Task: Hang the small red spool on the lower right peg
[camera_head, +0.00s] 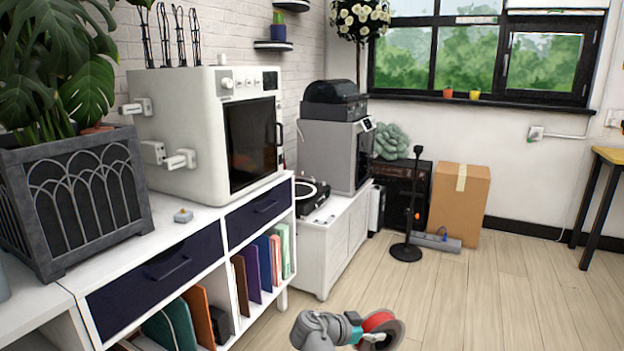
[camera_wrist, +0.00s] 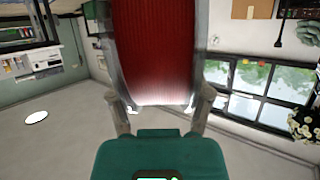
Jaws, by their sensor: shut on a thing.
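The red spool (camera_head: 379,319) is at the bottom middle of the head view, with a grey flange around its red winding. My gripper (camera_head: 372,338) is shut on it, holding it up in front of the cabinet, over the floor. In the wrist view the red winding (camera_wrist: 153,50) fills the space between my two fingers. The lower right peg (camera_head: 182,160) sticks out from the left side of the white machine (camera_head: 203,130). It is well apart from the spool, up and to the left. No spool shows on it.
Two other white pegs, the upper one (camera_head: 137,106) and the lower left one (camera_head: 152,152), are on the same side. A large dark planter (camera_head: 80,200) stands close at their left. A small grey object (camera_head: 183,215) lies on the white cabinet top (camera_head: 150,222) below them.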

